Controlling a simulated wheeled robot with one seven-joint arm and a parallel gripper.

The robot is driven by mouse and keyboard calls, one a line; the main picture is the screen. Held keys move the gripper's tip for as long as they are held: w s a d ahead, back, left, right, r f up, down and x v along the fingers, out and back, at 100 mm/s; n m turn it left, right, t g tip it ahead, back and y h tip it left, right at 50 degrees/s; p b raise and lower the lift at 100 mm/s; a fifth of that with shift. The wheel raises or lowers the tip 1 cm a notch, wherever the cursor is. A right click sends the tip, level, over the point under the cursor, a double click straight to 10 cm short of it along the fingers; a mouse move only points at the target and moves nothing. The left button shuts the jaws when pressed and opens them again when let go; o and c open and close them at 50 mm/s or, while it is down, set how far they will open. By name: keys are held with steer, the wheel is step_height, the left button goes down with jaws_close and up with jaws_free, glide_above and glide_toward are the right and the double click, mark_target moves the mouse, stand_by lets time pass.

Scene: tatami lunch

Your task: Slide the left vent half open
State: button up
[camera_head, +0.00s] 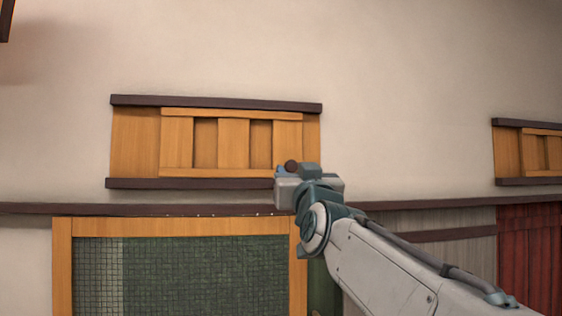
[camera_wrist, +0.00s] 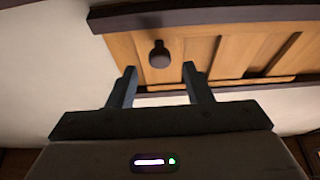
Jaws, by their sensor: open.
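The left vent (camera_head: 136,142) is a wooden board between dark upper and lower rails on the wall. Its slatted sliding panel (camera_head: 233,145) sits toward the right, with plain wood bare at the left end and a narrow strip at the right. A dark round knob (camera_head: 291,166) shows near the panel's lower right corner; it also shows in the wrist view (camera_wrist: 159,55). My gripper (camera_head: 295,174) is in front of that corner. In the wrist view my gripper (camera_wrist: 159,80) is open and empty, its fingers apart either side of the knob's line, the knob beyond the tips.
A second similar vent (camera_head: 507,150) is on the wall at the right edge. A dark wall beam (camera_head: 60,209) runs below the vents. Under it are a wood-framed green panel (camera_head: 180,270) and a red slatted panel (camera_head: 530,260). The wall above is bare.

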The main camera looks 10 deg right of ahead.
steer(key=shift+p+x, duration=0.3)
steer(key=shift+x, duration=1.15)
jaws_close()
